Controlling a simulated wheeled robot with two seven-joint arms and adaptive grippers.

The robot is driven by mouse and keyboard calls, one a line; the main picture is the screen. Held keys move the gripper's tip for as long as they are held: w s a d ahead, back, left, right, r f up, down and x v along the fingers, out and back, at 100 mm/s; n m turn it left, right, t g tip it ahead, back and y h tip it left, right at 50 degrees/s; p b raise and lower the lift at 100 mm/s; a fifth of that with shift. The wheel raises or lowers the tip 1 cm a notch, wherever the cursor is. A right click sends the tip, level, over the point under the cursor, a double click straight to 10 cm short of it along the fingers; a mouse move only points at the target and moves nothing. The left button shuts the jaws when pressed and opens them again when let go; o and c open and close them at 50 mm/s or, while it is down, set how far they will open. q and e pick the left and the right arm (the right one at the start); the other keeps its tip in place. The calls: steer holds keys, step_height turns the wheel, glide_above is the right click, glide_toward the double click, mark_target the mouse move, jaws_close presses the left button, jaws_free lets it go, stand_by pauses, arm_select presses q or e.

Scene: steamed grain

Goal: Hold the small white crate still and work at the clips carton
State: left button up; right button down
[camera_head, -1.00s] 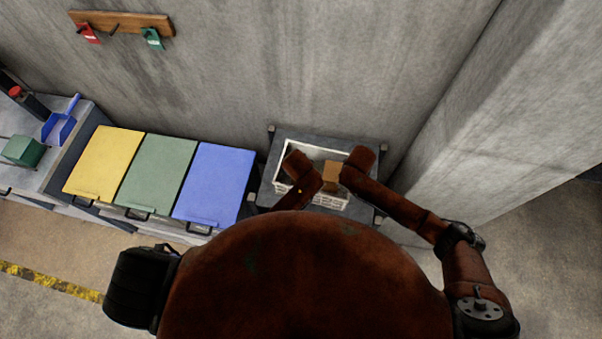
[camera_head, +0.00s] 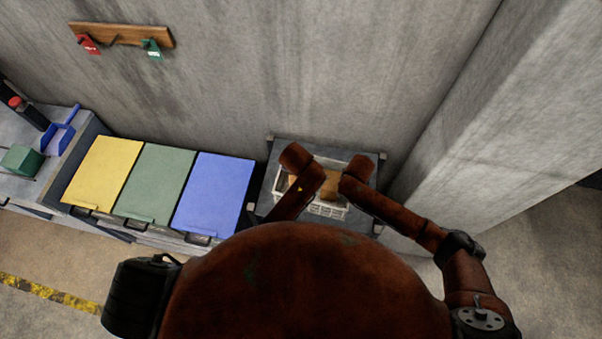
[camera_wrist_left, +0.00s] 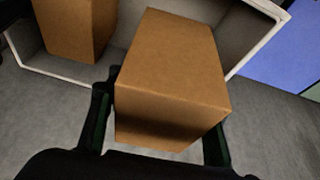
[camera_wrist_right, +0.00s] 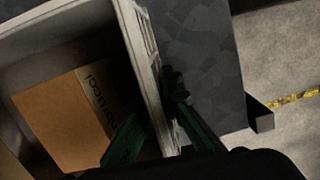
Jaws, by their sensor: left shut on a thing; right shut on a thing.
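The small white crate (camera_head: 327,209) stands on a dark grey stand. My right gripper is at its right side in the head view. In the right wrist view, my right gripper (camera_wrist_right: 152,112) is shut across the crate's wall (camera_wrist_right: 143,60). My left gripper (camera_wrist_left: 158,110) is shut on a plain brown carton (camera_wrist_left: 172,75), held tilted and overlapping the crate's rim in view; no label shows on it, so I cannot tell by print if it is the clips carton. A second brown carton (camera_wrist_left: 78,28) stands inside the crate; print, not clearly readable, shows on a carton (camera_wrist_right: 68,118) in the right wrist view.
Bins with yellow (camera_head: 103,172), green (camera_head: 154,180) and blue (camera_head: 213,193) lids stand left of the grey stand (camera_head: 375,158). A concrete wall is close behind, and a concrete pillar (camera_head: 490,130) rises at the right. The floor in front has a striped yellow line (camera_head: 45,292).

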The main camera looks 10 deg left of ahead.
stand_by(0.3)
steer(key=c, duration=2)
jaws_free()
steer(key=shift+c, duration=0.2)
steer(key=r, duration=0.4)
steer(key=s+r, duration=0.1)
steer(key=r, duration=0.7)
steer(key=shift+s, duration=0.35)
